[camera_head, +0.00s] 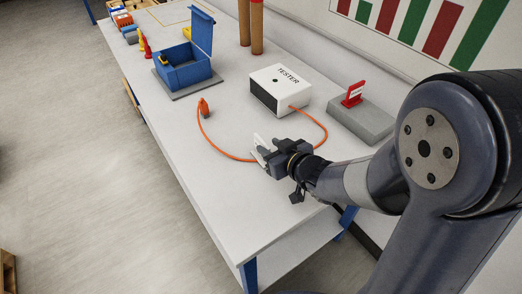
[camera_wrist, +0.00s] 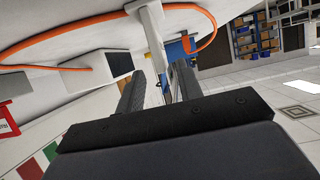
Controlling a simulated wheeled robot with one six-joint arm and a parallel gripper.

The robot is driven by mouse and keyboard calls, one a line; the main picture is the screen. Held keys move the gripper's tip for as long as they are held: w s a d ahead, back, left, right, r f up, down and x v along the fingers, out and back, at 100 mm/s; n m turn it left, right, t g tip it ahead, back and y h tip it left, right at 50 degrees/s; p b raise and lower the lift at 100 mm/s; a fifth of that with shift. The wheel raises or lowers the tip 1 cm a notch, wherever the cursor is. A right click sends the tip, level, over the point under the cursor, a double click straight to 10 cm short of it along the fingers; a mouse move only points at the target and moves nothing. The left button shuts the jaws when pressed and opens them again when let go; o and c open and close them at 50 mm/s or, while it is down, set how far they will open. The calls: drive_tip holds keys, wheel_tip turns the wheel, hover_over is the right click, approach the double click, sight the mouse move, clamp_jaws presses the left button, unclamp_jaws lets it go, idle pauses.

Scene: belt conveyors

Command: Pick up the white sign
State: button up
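The white sign (camera_head: 258,141) is a small pale shape at the tip of my gripper (camera_head: 264,157), over the near part of the white table. In the wrist view the white sign (camera_wrist: 152,35) shows as a narrow white upright with a wider part at the top of the picture. It lies ahead of and between the two dark fingers of my gripper (camera_wrist: 160,82). The fingers are apart, with a gap visible on both sides of the white piece. I see no clear contact. The sign's lower part in the head view is hidden by my gripper.
A white tester box (camera_head: 281,89) with an orange cable (camera_head: 222,149) lies beyond my gripper. A grey block (camera_head: 362,121) with a red sign (camera_head: 353,94) stands to the right. A blue open box (camera_head: 183,66) is farther back. The table's left front is clear.

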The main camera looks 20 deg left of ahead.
sight(264, 143)
drive_tip(key=shift+x, duration=3.15)
drive_tip(key=shift+a+r, duration=0.1)
drive_tip(key=shift+r, duration=0.05)
drive_tip(key=shift+s, duration=0.1)
clamp_jaws()
